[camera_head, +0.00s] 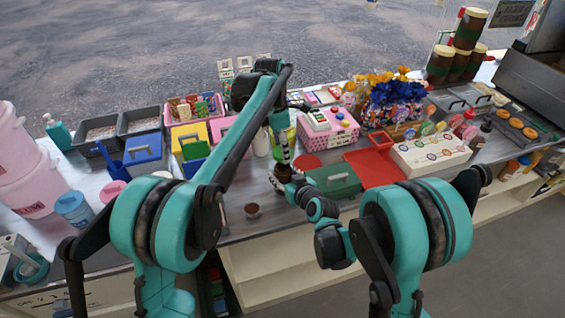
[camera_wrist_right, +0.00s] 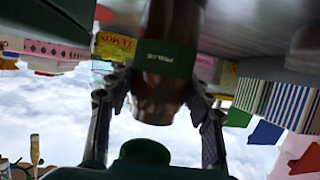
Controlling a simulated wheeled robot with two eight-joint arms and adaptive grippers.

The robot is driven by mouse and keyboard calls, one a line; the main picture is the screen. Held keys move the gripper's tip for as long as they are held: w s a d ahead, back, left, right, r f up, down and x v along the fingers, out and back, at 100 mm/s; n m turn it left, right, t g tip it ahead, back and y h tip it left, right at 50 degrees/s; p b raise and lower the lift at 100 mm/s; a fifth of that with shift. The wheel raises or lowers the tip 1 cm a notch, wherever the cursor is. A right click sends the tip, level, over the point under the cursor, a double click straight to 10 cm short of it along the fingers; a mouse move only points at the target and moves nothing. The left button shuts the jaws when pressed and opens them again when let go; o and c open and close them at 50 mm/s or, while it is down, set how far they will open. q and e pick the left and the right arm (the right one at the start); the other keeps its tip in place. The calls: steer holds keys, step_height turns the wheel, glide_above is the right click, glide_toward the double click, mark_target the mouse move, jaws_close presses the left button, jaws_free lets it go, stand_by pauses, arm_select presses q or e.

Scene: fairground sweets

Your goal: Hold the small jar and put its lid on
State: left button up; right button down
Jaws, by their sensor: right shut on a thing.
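The small dark brown jar (camera_head: 284,173) is at the counter's front, left of the green box. In the right wrist view the jar (camera_wrist_right: 165,100) is brown with a green label, and its upper part runs out of the frame. My right gripper (camera_wrist_right: 160,103) has its two fingers on either side of the jar and is shut on it. My left arm reaches over the counter and down, so its gripper (camera_head: 284,150) is just above or beside the jar; its fingers are too small to read. A small brown round piece (camera_head: 252,210), perhaps the lid, lies near the front edge.
A green box (camera_head: 333,180) and a red tray (camera_head: 375,167) stand right of the jar. A pink box (camera_head: 330,132) is behind. Blue and yellow boxes (camera_head: 144,150) fill the left. Bare counter surrounds the small brown piece.

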mark_target(283, 166)
arm_select(q)
steer(key=shift+f, duration=1.35)
steer(key=shift+f, duration=0.9)
steer(key=shift+f, duration=0.55)
